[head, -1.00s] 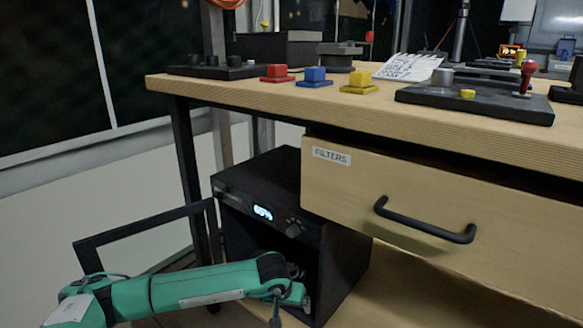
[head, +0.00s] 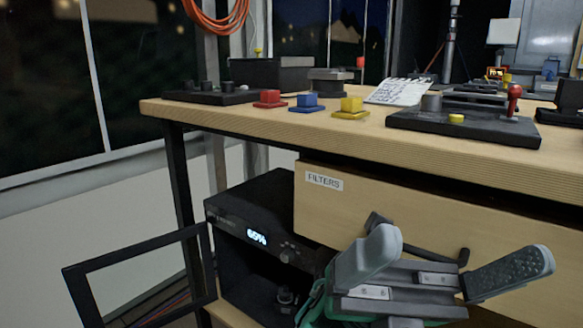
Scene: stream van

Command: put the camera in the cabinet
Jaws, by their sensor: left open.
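The black cabinet (head: 250,208) stands under the table, with a lit display reading 65% on its front. Its framed door (head: 68,290) is swung open to the left. A small dark object, which looks like the camera (head: 287,298), sits inside on the cabinet floor. It is in shadow and partly cut off by my arm. My left gripper (head: 462,252) is open and empty, outside the cabinet to its right, in front of the drawer handle. My right gripper does not show.
A wooden drawer (head: 400,210) labelled FILTERS is right of the cabinet, slightly pulled out. The tabletop (head: 220,112) above holds red, blue and yellow blocks, a paper note (head: 398,91) and a control panel (head: 460,125). Clear space lies left of the door.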

